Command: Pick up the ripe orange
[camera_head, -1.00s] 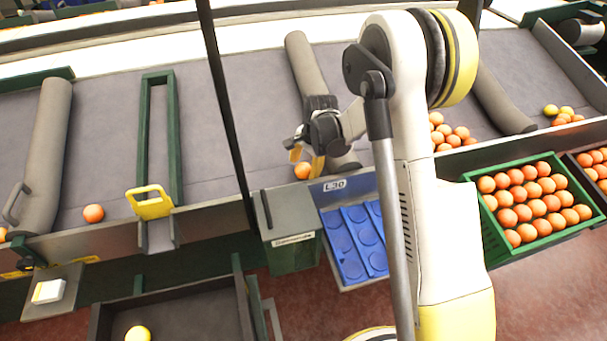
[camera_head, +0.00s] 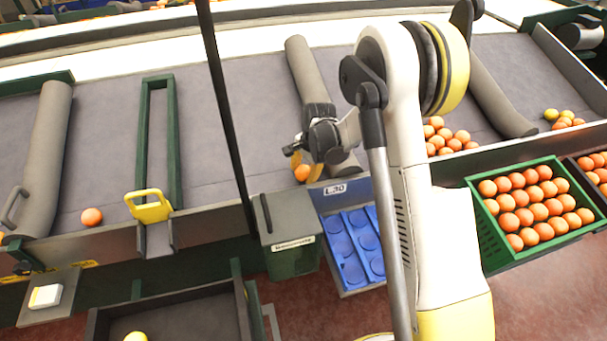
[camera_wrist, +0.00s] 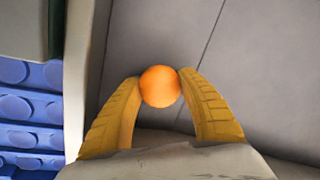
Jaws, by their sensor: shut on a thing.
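The orange (camera_head: 302,173) is a bright round fruit near the front edge of the grey conveyor, beside the grey roller. In the wrist view the orange (camera_wrist: 160,86) sits between the tips of two yellow fingers. My gripper (camera_head: 308,167) points down over it, and in the wrist view my gripper (camera_wrist: 160,84) is shut on it, a finger touching each side. Whether the orange rests on the belt or hangs just above it, I cannot tell.
A blue tray (camera_head: 330,222) with round hollows hangs in front of the belt, next to a green bin (camera_head: 292,262). A green crate (camera_head: 487,231) full of oranges stands right. A grey roller (camera_head: 303,65) lies close behind my gripper. Another orange (camera_head: 92,217) lies left.

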